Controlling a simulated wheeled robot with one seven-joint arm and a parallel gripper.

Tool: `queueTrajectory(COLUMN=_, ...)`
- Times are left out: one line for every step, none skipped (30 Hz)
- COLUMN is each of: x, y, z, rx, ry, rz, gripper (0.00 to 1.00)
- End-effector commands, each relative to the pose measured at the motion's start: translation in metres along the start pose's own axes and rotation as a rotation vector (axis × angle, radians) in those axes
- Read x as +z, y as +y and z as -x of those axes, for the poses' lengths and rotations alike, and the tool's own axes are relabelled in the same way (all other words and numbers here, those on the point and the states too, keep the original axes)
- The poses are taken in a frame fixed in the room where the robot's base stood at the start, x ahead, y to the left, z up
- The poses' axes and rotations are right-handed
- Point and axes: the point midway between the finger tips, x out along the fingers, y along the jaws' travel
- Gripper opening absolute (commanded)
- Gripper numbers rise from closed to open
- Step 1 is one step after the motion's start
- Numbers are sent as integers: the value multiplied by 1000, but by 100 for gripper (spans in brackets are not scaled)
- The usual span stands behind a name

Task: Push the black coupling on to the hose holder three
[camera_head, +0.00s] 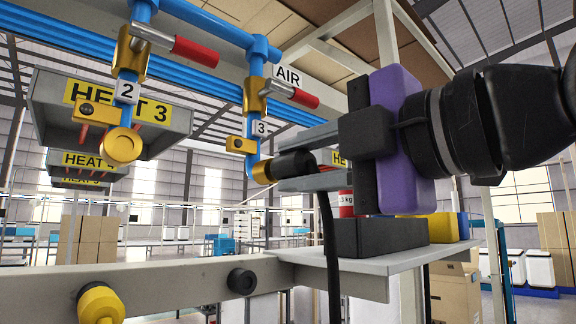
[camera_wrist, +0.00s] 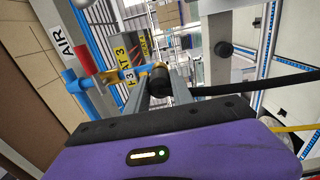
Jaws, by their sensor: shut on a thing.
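My gripper (camera_head: 293,164) is shut on the black coupling (camera_head: 295,165), with one finger above it and one below. In the wrist view the coupling (camera_wrist: 160,85) lies between the fingertips. The blue pipe marked 3 (camera_head: 256,110) ends in a bend with a brass-coloured outlet (camera_head: 264,172). The coupling's left end is right at this outlet, roughly in line with it; I cannot tell how far it is on. A black hose (camera_head: 329,245) hangs from the coupling. I see no label naming a hose holder; a black round stub (camera_head: 241,281) on the grey beam (camera_head: 185,284) is bare.
A pipe marked 2 (camera_head: 124,93) with a brass end stands to the left. Red-handled valves (camera_head: 196,50) stick out above. A yellow coupling (camera_head: 100,303) is on the beam at lower left. A grey shelf (camera_head: 405,258) with a dark block lies below my gripper.

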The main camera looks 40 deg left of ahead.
Motion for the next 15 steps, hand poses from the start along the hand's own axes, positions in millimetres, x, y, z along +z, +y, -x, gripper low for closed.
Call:
queueTrajectory(x=0, y=0, z=2, rx=1, ry=-1, rz=0, gripper=0)
queueTrajectory(x=0, y=0, z=3, rx=1, ry=-1, rz=0, gripper=0)
queueTrajectory(x=0, y=0, z=5, rx=1, ry=-1, rz=0, gripper=0)
queueTrajectory(x=0, y=0, z=6, rx=1, ry=-1, rz=0, gripper=0)
queueTrajectory(x=1, y=0, z=7, rx=1, ry=-1, rz=0, gripper=0)
queueTrajectory(x=1, y=0, z=9, rx=1, ry=-1, rz=0, gripper=0)
queueTrajectory(x=1, y=0, z=10, rx=0, ry=-1, rz=0, gripper=0)
queueTrajectory(x=1, y=0, z=11, rx=0, ry=-1, rz=-1, gripper=0)
queueTrajectory(x=1, y=0, z=12, rx=0, ry=-1, rz=0, gripper=0)
queueTrajectory(x=1, y=0, z=13, rx=0, ry=-1, rz=0, gripper=0)
queueTrajectory(x=0, y=0, z=14, rx=0, ry=-1, rz=0, gripper=0)
queueTrajectory(x=0, y=0, z=16, rx=0, ry=-1, rz=0, gripper=0)
queueTrajectory(x=0, y=0, z=17, rx=0, ry=-1, rz=0, gripper=0)
queueTrajectory(x=0, y=0, z=18, rx=0, ry=-1, rz=0, gripper=0)
queueTrajectory(x=0, y=0, z=19, rx=0, ry=-1, rz=0, gripper=0)
